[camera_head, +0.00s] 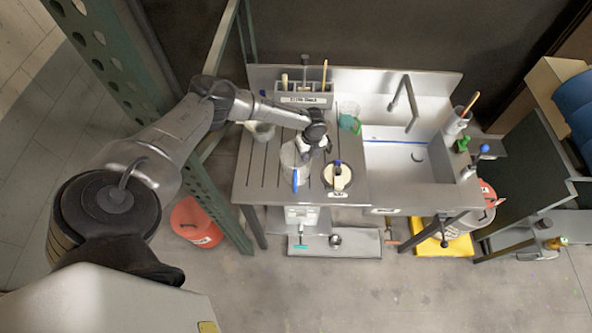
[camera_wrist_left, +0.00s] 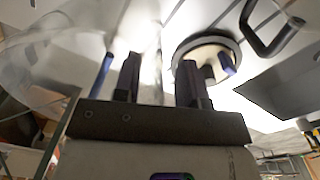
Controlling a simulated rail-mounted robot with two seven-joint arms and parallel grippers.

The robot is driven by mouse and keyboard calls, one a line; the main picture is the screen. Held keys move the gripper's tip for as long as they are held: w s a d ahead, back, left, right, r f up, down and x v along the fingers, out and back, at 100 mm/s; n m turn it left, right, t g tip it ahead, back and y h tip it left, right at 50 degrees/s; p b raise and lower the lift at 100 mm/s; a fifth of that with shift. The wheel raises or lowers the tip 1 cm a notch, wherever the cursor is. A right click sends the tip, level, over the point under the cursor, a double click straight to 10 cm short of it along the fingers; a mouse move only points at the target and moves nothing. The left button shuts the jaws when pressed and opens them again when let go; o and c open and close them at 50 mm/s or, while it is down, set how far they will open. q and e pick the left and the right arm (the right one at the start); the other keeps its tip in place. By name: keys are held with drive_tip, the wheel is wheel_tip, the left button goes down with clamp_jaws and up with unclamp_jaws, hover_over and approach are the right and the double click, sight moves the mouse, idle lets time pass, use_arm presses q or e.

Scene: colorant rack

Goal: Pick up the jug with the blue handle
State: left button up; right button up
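A clear jug (camera_head: 290,160) with a blue handle (camera_head: 295,184) stands on the left, slatted part of the steel counter. In the left wrist view the jug (camera_wrist_left: 50,85) looks see-through and fills the left side, with its blue handle (camera_wrist_left: 103,70) just left of the fingers. My left gripper (camera_head: 314,143) is over the jug's upper right side. In the wrist view its two fingers (camera_wrist_left: 158,85) are apart, with a bright gap between them. I cannot tell whether the jug's wall lies in that gap. My right gripper is not in view.
A round container (camera_head: 338,178) with a dark and blue knob stands close right of the jug. A tool rack (camera_head: 305,99) is behind, with a cup holding green (camera_head: 349,122) beside it. The sink (camera_head: 400,165) and tap (camera_head: 405,100) are to the right.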

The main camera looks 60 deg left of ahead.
use_arm(q)
drive_tip(key=shift+f, duration=0.1)
clamp_jaws()
idle(0.3)
idle(0.4)
